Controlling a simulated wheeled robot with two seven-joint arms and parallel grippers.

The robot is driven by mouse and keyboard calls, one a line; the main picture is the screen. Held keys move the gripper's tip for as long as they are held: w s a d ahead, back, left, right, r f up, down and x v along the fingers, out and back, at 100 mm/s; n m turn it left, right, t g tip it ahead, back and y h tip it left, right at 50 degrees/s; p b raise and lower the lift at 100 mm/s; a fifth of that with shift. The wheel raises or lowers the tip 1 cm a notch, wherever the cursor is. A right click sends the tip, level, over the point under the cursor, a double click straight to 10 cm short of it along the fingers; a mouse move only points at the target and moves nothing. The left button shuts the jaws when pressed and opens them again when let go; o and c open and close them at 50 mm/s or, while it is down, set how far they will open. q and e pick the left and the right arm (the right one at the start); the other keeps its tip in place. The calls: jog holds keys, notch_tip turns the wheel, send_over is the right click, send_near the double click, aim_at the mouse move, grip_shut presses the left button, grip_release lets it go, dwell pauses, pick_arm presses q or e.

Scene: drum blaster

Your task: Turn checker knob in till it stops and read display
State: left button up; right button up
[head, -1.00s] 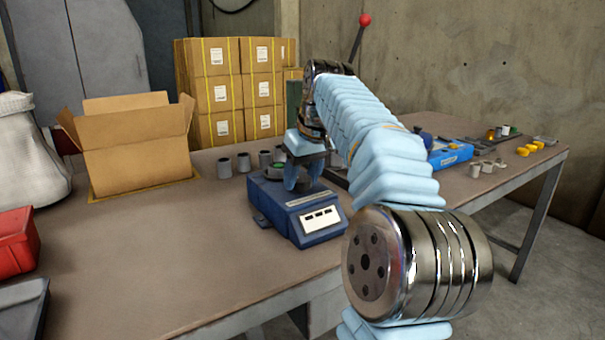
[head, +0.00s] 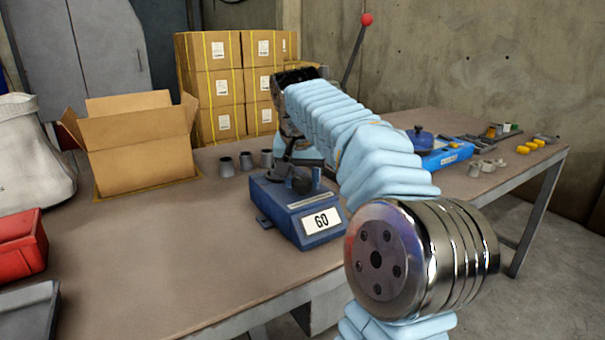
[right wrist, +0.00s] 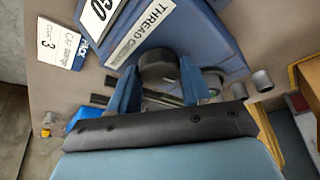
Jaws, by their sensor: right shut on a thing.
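The blue thread checker (head: 310,232) stands on the table, and its white display (head: 321,221) reads GO. In the right wrist view the display (right wrist: 97,14) shows partly, beside a THREAD CHECKER label. The dark round checker knob (right wrist: 158,70) sits between the blue fingers of my right gripper (right wrist: 157,88), which is shut on it. In the head view the knob (head: 302,181) is small and dark, and my right gripper (head: 298,160) is largely hidden by its own arm. My left gripper is not in view.
A red bin (head: 20,243) is at the left edge. A blue device (head: 445,154) and small yellow parts (head: 530,146) lie at the right.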

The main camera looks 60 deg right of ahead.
jog(key=shift+m, duration=0.3)
jog(key=o, duration=1)
jog(key=shift+o, duration=0.2)
jog(key=shift+r, duration=0.1)
jog(key=p+v, duration=0.3)
jog(key=v, duration=1)
jog(key=shift+a+r, duration=0.2)
jog(key=shift+r, duration=0.1)
